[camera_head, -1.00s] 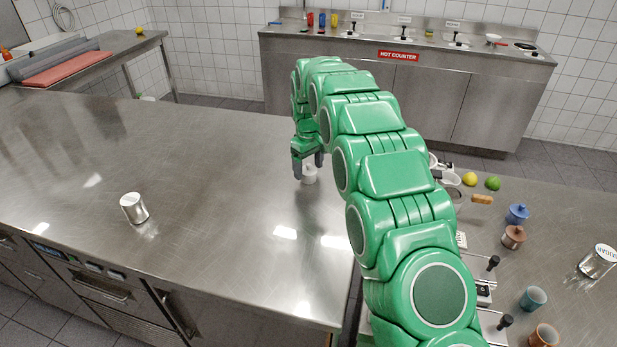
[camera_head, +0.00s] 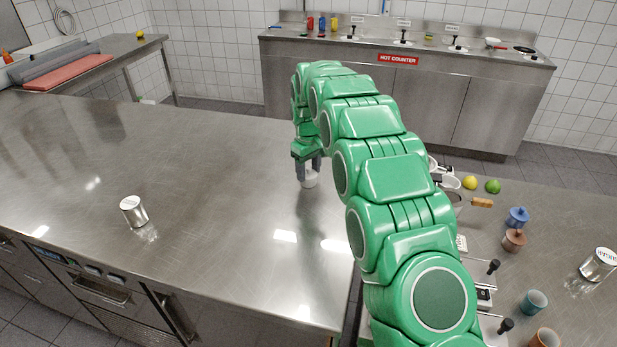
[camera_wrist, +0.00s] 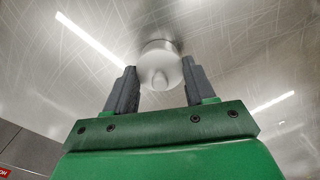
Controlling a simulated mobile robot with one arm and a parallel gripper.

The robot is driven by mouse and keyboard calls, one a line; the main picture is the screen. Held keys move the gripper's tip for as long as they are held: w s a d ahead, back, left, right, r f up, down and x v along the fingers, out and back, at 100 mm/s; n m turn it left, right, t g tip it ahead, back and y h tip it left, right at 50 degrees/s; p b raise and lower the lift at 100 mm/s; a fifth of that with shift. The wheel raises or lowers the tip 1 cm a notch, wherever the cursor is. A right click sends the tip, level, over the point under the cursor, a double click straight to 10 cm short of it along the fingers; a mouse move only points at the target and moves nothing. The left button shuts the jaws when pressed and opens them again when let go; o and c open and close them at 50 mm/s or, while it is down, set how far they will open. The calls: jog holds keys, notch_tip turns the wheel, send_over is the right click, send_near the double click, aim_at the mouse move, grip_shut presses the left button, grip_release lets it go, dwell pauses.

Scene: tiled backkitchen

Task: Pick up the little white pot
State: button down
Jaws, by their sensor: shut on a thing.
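The little white pot (camera_head: 310,179) stands on the steel counter, just below my gripper (camera_head: 308,176) in the head view. The fingers are closed in on the pot from both sides. The pot looks upright and at the level of the counter; whether it is clear of the surface cannot be told.
A silver can (camera_head: 134,211) stands on the steel counter (camera_head: 220,230) to the left. To the right are a yellow fruit (camera_head: 470,183), a green fruit (camera_head: 492,186), a blue pot (camera_head: 518,217), a brown pot (camera_head: 514,240) and cups. The counter around my gripper is clear.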

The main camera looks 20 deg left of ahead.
aim_at(309, 175)
jog(key=shift+r, duration=1.65)
jog(key=shift+s+d+r, duration=0.2)
jog(key=shift+s+r, duration=0.2)
jog(key=shift+r, duration=0.05)
jog(key=s+d+r, duration=0.5)
jog(key=s+r, duration=0.3)
jog(key=s, duration=0.3)
jog(key=shift+s+d+r, duration=0.35)
jog(key=shift+s+r, duration=0.05)
